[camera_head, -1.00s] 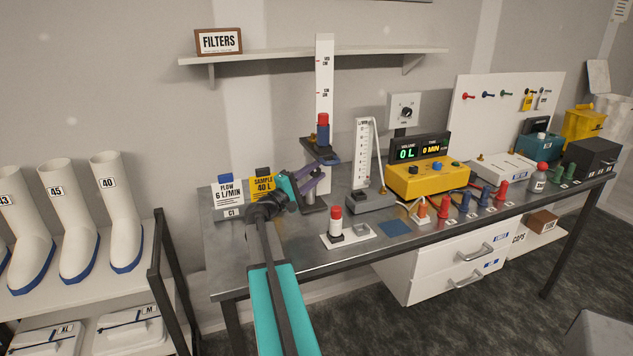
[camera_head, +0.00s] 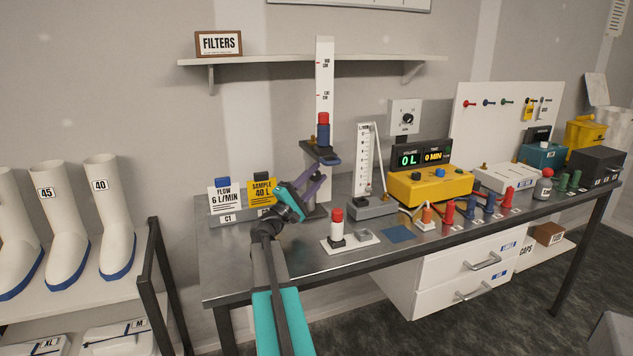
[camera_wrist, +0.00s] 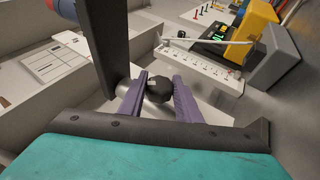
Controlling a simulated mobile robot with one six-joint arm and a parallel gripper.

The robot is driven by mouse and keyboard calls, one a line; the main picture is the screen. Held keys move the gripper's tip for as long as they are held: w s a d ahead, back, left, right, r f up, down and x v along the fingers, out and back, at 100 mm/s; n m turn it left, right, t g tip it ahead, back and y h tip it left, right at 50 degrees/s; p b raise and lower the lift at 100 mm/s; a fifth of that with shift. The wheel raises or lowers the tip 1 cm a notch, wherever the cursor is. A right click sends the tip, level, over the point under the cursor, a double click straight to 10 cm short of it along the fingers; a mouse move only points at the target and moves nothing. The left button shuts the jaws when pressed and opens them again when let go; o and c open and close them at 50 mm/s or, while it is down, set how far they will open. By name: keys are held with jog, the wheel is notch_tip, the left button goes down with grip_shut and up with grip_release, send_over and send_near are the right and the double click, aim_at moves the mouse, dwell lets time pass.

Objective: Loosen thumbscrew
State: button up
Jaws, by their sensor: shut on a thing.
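The thumbscrew (camera_wrist: 160,88) is a black round knob on the side of a metal post, seen in the middle of the wrist view. My gripper (camera_wrist: 160,82) has its purple fingers on either side of the knob and is shut on it. The carriage holds a red-and-blue cylinder (camera_head: 323,132) upright in front of the tall white scale (camera_head: 324,80).
A red-topped white cylinder (camera_head: 337,225) on a white base is in front. A flow meter (camera_head: 364,165) and a yellow pump (camera_head: 430,187) stand to the right.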

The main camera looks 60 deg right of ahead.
jog(key=shift+s+f, duration=0.1)
jog(key=shift+f, duration=0.1)
jog(key=o, duration=1.1)
jog(key=shift+c, duration=0.2)
jog(key=shift+r, duration=0.15)
jog(key=shift+b+v, duration=0.3)
jog(key=shift+v, duration=0.55)
jog(key=w+a+b, duration=0.1)
jog(key=w+a, duration=0.1)
jog(key=a, duration=0.9)
jog(key=shift+w+a, duration=0.15)
jog(key=shift+w, duration=0.05)
